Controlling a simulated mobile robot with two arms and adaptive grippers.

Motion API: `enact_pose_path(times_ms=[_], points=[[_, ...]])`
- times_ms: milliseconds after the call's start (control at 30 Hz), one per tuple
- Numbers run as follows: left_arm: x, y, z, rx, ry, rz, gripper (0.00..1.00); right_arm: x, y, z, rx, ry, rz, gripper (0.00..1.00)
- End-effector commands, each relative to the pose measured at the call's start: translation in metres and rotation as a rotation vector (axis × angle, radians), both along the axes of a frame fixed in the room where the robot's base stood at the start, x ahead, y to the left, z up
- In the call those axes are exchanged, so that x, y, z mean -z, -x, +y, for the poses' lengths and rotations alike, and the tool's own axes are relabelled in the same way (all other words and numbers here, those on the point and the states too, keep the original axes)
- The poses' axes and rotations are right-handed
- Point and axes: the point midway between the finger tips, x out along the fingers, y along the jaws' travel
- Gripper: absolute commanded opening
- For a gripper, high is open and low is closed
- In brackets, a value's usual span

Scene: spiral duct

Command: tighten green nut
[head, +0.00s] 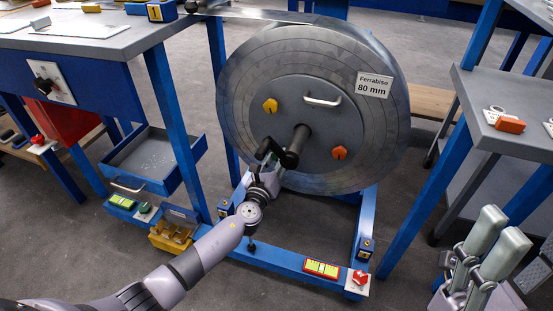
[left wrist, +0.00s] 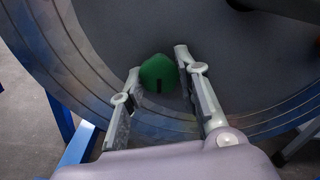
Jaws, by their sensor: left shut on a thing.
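The green nut (left wrist: 158,74) sits low on the face of the large grey round duct drum (left wrist: 240,75) in the left wrist view. My left gripper (left wrist: 158,80) has a finger on either side of the nut and is shut on it. In the head view my left gripper (head: 268,160) reaches the lower left of the drum (head: 310,85), and its fingers and wrist hide the nut. A yellow nut (head: 270,106) and an orange nut (head: 340,153) show on the same face.
A central shaft with a black crank (head: 290,157) sticks out close to my left gripper. A metal handle (head: 322,101) is above it. The blue stand (head: 290,265) surrounds the drum below. A blue drawer (head: 150,160) is at left, a grey shelf (head: 520,95) at right.

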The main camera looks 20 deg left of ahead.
Motion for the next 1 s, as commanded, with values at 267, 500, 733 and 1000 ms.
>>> enact_pose_path(times_ms=[267,500,733,1000], points=[[0.0013,0.0004,-0.0006,0.002,-0.009,0.001,0.02,-0.0001,0.0,0.0,0.0,0.0,0.0,0.51],[0.0013,0.0004,-0.0006,0.002,-0.008,0.001,0.35,-0.0001,0.0,0.0,0.0,0.0,0.0,0.51],[0.0006,0.0002,-0.0003,0.0,-0.007,0.001,0.5,-0.0001,0.0,0.0,0.0,0.0,0.0,0.51],[0.0003,0.0003,-0.0001,0.0,-0.007,0.001,0.51,-0.0002,0.0,-0.0002,0.0,-0.001,0.0,0.51]])
